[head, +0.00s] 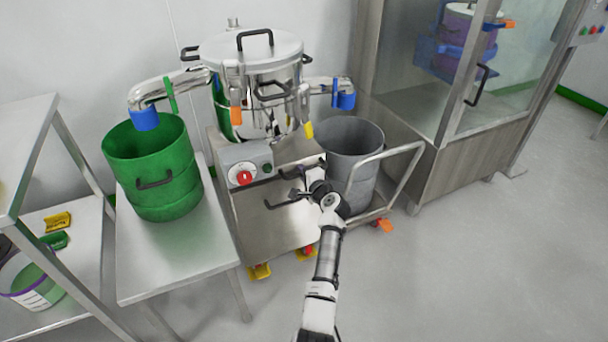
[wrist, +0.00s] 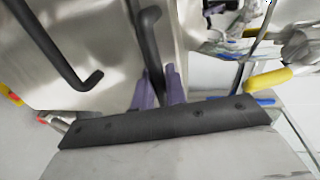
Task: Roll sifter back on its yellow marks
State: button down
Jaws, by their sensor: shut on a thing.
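The sifter is a steel machine with a lidded drum (head: 255,52) on a cabinet base (head: 275,222). A control box (head: 245,165) with a red knob is on its front. Casters are partly visible under it. Yellow patches (head: 260,271) show on the floor at its front lower edge; I cannot tell how well the casters line up with them. My gripper (head: 308,190) is at the front right of the cabinet. In the wrist view its fingers (wrist: 160,92) are shut on a black bar handle (wrist: 153,50). Another black handle (wrist: 60,45) is to the left.
A green drum (head: 160,195) stands on a steel table (head: 150,275) to the left, under the left spout. A grey bin (head: 350,150) on a wheeled cart (head: 400,185) is close on the right. A glass-fronted cabinet (head: 450,150) stands behind. The floor at front right is clear.

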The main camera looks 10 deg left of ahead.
jog(key=c, duration=1.5)
grip_release()
jog(key=shift+w+a+r, duration=0.1)
jog(key=shift+a+r, duration=0.1)
jog(key=shift+r, duration=0.05)
jog(key=shift+f, duration=0.1)
jog(key=shift+f, duration=0.1)
jog(key=shift+s+d, duration=0.25)
jog(key=shift+s, duration=0.1)
jog(key=v, duration=1.3)
jog(key=shift+d+r, duration=0.1)
jog(key=shift+r, duration=0.15)
